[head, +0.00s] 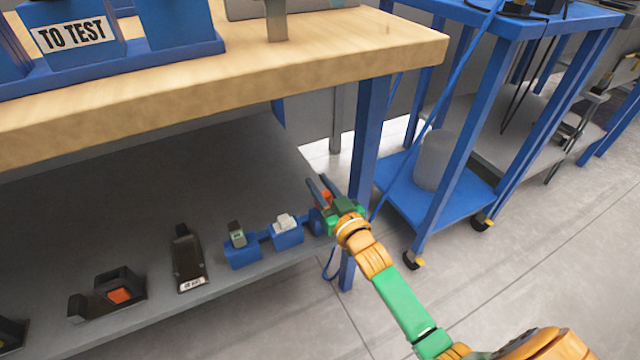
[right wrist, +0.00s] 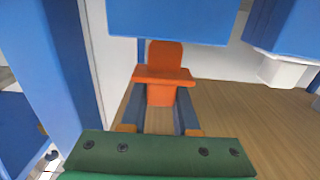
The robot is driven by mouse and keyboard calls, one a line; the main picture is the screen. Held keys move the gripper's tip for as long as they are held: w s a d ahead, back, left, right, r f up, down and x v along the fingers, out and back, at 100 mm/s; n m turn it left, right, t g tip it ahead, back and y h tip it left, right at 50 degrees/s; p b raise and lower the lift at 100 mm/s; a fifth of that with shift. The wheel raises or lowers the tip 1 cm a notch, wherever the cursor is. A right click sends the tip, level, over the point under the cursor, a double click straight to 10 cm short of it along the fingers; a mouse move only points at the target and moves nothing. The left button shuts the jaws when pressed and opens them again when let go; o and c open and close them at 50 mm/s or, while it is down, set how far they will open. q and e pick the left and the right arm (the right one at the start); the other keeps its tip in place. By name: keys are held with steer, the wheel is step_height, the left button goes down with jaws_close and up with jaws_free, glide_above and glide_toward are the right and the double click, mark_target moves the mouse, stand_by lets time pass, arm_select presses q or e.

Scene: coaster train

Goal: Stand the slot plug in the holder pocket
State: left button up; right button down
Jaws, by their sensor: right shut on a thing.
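The orange slot plug (right wrist: 163,75) is between the dark fingers of my right gripper (head: 321,186), which is shut on it. The plug has a wide crossbar and a rounded end in the right wrist view. In the head view only a bit of orange (head: 325,197) shows between the fingers. The gripper is at the right end of the lower shelf, by the row of blue holder blocks (head: 287,238). The end block (head: 317,222) is partly hidden by the gripper. A blue block (right wrist: 165,18) fills the top of the wrist view. I cannot see into its pocket. My left gripper is out of view.
The lower shelf (head: 150,200) also carries a dark tray with an orange piece (head: 120,295) and a black labelled holder (head: 187,260). A blue table leg (head: 365,140) stands close to my right gripper. The wooden tabletop (head: 340,50) overhangs the shelf.

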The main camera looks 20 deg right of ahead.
steer(key=shift+f+b, duration=0.7)
steer(key=shift+f, duration=0.3)
steer(key=c, duration=0.6)
jaws_free()
steer(key=shift+s, duration=0.35)
steer(key=s+p, duration=0.2)
steer(key=s, duration=0.4)
steer(key=shift+s+d, duration=0.15)
steer(key=shift+s, duration=0.05)
